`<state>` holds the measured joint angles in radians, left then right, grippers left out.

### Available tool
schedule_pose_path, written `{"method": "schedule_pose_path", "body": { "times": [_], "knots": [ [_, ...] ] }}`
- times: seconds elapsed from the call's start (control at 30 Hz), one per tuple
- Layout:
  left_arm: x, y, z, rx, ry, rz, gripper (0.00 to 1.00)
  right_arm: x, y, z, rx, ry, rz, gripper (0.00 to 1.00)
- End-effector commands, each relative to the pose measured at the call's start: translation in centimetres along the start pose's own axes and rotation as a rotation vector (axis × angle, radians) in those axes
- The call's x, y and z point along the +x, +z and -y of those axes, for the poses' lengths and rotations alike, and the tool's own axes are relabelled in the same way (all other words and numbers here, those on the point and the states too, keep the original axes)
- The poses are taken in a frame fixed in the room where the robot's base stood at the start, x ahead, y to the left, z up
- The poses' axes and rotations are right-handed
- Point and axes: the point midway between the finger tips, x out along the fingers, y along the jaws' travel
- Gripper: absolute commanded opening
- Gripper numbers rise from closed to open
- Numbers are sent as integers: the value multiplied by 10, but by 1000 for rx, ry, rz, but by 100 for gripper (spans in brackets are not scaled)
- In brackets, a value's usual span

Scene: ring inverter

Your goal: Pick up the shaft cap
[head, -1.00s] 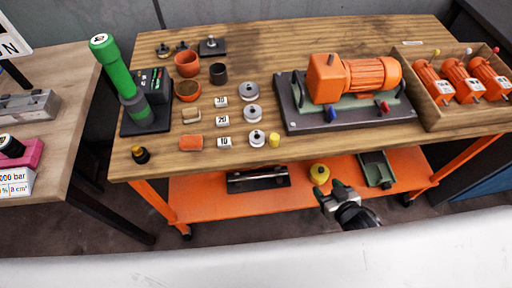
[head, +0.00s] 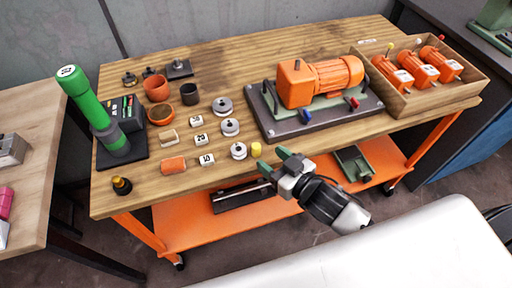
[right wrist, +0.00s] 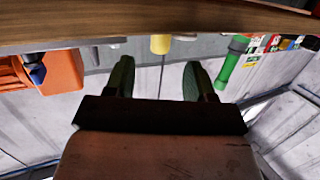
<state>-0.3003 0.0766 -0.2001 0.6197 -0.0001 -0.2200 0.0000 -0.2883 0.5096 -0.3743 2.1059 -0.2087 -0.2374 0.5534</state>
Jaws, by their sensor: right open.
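The shaft cap appears to be the small yellow cylinder (head: 256,149) standing near the front edge of the wooden table, beside the lowest metal disc. It also shows in the right wrist view, at the upper middle (right wrist: 160,44). My right gripper (head: 273,160) is open and empty, just to the right of the cap and in front of it. In the right wrist view the two green fingertips (right wrist: 158,66) are spread apart, with the cap between their lines and beyond the tips. My left gripper is not in view.
A crate (head: 436,96) of smaller orange motors is farther right. An orange shelf (head: 195,233) lies below.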

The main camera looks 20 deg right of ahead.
Motion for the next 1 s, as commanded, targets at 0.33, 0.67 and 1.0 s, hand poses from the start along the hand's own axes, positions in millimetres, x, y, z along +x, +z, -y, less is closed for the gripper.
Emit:
{"method": "schedule_pose_path", "body": {
  "times": [0.33, 0.67, 1.0],
  "knots": [
    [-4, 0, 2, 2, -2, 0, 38, 44, -2, 0, -1, 1, -1, 55],
    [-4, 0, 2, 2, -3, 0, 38, 47, -2, 0, 0, 0, 0, 45],
    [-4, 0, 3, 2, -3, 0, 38, 46, -2, 0, 0, 1, 0, 3]
  ]
}}
